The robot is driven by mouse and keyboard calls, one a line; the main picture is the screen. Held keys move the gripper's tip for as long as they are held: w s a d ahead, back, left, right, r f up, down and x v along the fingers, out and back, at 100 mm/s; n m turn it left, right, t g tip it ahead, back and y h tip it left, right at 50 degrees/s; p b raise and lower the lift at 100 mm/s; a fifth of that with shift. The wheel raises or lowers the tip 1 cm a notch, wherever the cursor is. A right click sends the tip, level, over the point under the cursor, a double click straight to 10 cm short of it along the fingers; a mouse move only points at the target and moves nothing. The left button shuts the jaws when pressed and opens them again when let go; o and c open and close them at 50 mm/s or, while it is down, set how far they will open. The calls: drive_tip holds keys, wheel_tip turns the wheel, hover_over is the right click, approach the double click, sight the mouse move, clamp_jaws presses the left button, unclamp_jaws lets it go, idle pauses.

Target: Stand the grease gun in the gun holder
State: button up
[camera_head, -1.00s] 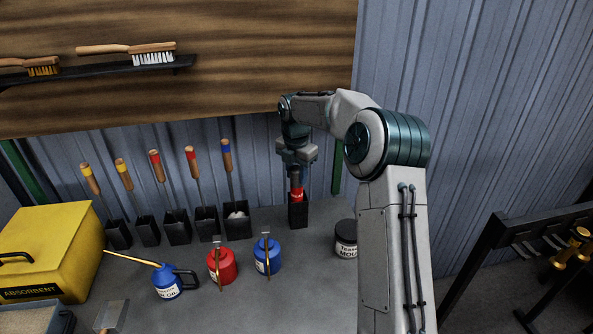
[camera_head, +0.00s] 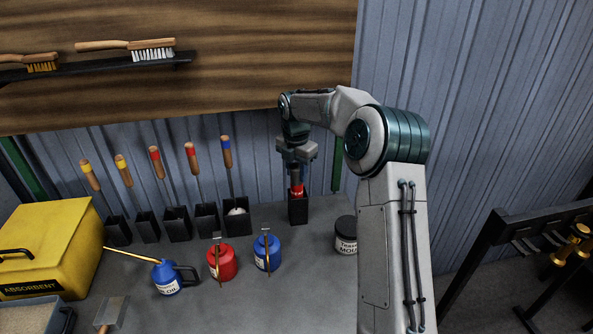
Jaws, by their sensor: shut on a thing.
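The grease gun (camera_head: 297,190) shows as a red band with a dark grey upper part. It is upright, with its lower part inside the black gun holder (camera_head: 298,210) at the back of the bench. My gripper (camera_head: 296,168) is directly above the holder, pointing down, and is shut on the upper part of the grease gun. The gun's lower end is hidden inside the holder, so I cannot tell whether it touches the bottom. The fingertips are small and dark in this view.
Several black holders with coloured-handled tools stand left of the gun holder, the closest one (camera_head: 237,220) with a blue-banded handle. A blue can (camera_head: 267,254), a red can (camera_head: 222,262) and a dark jar (camera_head: 346,236) stand nearer. The corrugated wall (camera_head: 450,110) is close behind.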

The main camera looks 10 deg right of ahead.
drive_tip(key=shift+f, duration=0.25)
drive_tip(key=o, duration=1.1)
drive_tip(key=r, duration=0.4)
drive_tip(key=r+b, duration=0.1)
drive_tip(key=r, duration=0.9)
drive_tip(key=shift+s+a, duration=0.2)
drive_tip(key=shift+s, duration=0.15)
drive_tip(key=s+a+r+m+t+h+b, duration=0.1)
drive_tip(key=s+a+r+m+t, duration=0.1)
drive_tip(key=s+m, duration=1.4)
drive_tip(key=s+d+f+m, duration=0.1)
drive_tip(key=s+f+m, duration=0.2)
drive_tip(key=s, duration=0.4)
drive_tip(key=s+d+f+m, duration=0.1)
drive_tip(key=s+f+m, duration=0.2)
drive_tip(key=s, duration=0.4)
drive_tip(key=s+d+f+m+t+y+b, duration=0.1)
drive_tip(key=s+f+m, duration=0.3)
drive_tip(key=s, duration=0.3)
drive_tip(key=shift+s+f, duration=0.1)
drive_tip(key=shift+s, duration=0.2)
